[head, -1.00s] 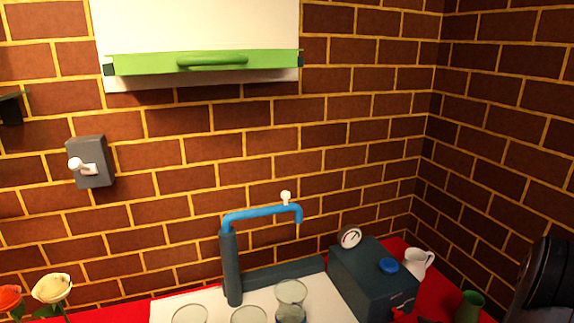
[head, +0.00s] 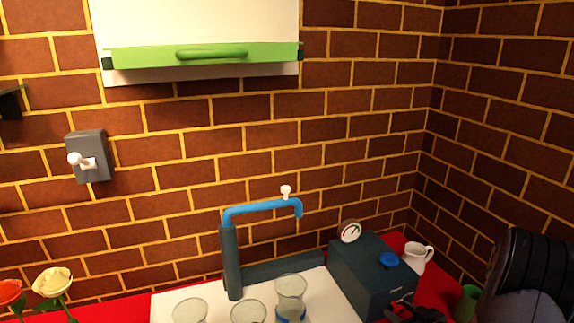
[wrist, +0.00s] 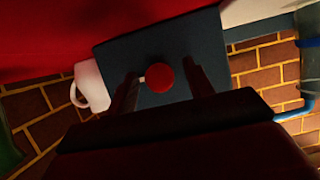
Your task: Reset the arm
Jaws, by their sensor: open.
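My gripper (wrist: 159,68) is open in the wrist view, its two dark fingers apart on either side of a red round knob (wrist: 160,76) on the dark blue-grey box (wrist: 115,50). I cannot tell whether the fingers touch the knob, but they are not closed on it. In the head view the box (head: 365,272) stands at the right of the counter with a gauge (head: 349,231) and a blue knob (head: 387,260) on top. My dark arm (head: 530,275) enters at the lower right; a dark part of it shows at the box's lower front.
A white jug (head: 418,256) and a green vase (head: 467,303) stand between the box and my arm. Several glasses (head: 290,290) stand under a blue tap (head: 262,207). Roses (head: 52,282) are at the left. A green-handled cabinet (head: 200,55) hangs above.

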